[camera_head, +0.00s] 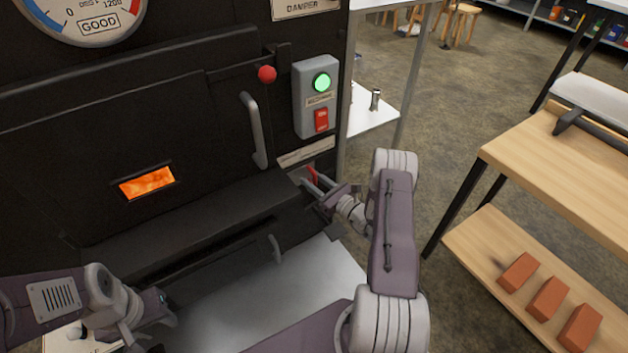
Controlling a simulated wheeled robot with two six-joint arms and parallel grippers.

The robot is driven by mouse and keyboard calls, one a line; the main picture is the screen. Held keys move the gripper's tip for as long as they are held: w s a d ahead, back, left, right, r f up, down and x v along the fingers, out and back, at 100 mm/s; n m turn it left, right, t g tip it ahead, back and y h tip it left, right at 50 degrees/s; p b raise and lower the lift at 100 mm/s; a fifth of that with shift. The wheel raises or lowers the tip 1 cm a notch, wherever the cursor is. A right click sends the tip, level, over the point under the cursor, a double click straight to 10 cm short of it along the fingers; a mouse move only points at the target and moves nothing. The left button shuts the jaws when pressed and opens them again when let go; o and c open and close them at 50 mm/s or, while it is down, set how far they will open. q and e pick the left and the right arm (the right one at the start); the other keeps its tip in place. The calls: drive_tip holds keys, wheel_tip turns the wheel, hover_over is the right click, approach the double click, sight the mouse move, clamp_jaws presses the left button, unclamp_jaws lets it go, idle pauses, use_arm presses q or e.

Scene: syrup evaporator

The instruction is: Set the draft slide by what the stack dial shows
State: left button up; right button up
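The stack dial (90,8) is at the top left, cut off by the frame edge. Its blue and red arcs, 0, 1200 and the word GOOD show, but no needle is visible in this part. A red tab (313,177), which looks like the draft slide's handle, is low on the right of the black firebox front, under a small plate too blurred to read. My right gripper (318,190) is at this tab; whether its fingers are closed on it is unclear. My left gripper (160,322) is low at the left, away from the tab, its fingers apparently apart and empty.
A grey switch box (301,100) has a lit green lamp and red switch. A red knob (267,74) and curved door handle (254,130) are left of it. Fire glows in a window (147,183). A wooden bench (560,170) with bricks (548,298) stands right.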

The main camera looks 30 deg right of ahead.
drive_tip(key=shift+d, duration=0.1)
drive_tip(key=p+v, duration=0.4)
drive_tip(key=v, duration=0.5)
drive_tip(key=shift+r, duration=0.1)
